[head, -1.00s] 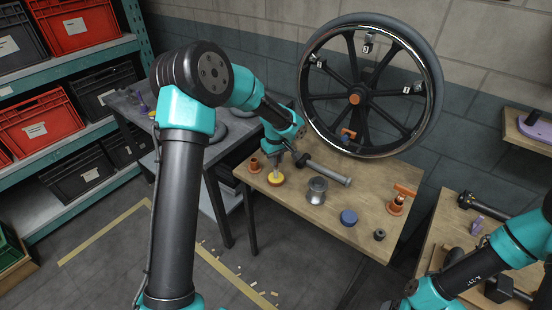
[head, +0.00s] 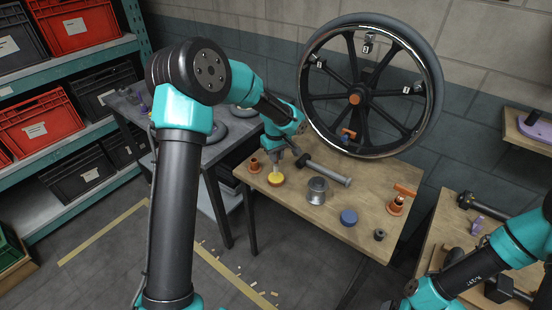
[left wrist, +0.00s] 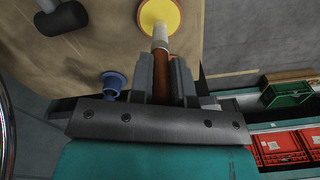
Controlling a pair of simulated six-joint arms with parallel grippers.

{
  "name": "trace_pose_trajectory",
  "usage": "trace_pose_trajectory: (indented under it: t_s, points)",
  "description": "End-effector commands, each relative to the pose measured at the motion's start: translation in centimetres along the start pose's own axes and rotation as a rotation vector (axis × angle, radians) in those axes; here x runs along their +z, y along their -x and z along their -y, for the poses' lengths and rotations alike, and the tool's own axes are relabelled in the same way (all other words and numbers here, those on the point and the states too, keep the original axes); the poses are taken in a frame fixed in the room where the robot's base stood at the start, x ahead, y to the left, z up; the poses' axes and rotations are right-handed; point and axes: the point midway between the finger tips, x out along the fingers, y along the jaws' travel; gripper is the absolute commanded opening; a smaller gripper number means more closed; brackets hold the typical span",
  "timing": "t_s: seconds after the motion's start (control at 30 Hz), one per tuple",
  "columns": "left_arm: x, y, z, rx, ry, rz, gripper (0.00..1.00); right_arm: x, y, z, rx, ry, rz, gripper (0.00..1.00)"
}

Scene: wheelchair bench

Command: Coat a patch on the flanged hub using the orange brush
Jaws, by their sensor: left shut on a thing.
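My left gripper (head: 280,152) is shut on the orange brush (left wrist: 160,70), whose brown-orange handle shows between the fingers in the left wrist view. The brush's pale tip end reaches the yellow face of a round orange-rimmed pot (head: 276,180), which also shows in the left wrist view (left wrist: 159,13). I cannot tell whether the tip touches it. A silver flanged hub (head: 317,190) stands on the wooden bench (head: 350,235), right of the pot, apart from the brush. My right gripper is not in view; only parts of that arm show at the right.
A black-headed hammer (head: 328,171) lies behind the hub. An orange flanged cup (head: 254,165), a blue disc (head: 349,217), a dark ring (head: 379,235) and an orange piece with a handle (head: 397,204) stand around. A large wheel (head: 436,80) rises behind the bench.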

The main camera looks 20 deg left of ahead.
Motion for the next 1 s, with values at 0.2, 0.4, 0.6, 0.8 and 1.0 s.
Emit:
trace_pose_trajectory:
  t_s: [0.2,0.4,0.6,0.8,1.0]
  points:
    - [0.0,1.4,0.0,0.001,-0.001,-0.002,0.00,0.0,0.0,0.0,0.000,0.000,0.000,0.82]
    - [-0.1,2.7,0.0,0.002,0.001,-0.001,0.00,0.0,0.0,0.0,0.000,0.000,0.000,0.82]
    - [0.0,3.9,0.0,0.002,0.000,-0.002,0.00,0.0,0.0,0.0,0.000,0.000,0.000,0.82]
    - [0.0,5.0,0.0,0.001,-0.001,-0.001,0.00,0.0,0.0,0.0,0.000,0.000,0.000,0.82]
    - [0.0,5.2,0.0,0.001,-0.001,-0.001,0.00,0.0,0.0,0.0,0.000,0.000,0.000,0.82]
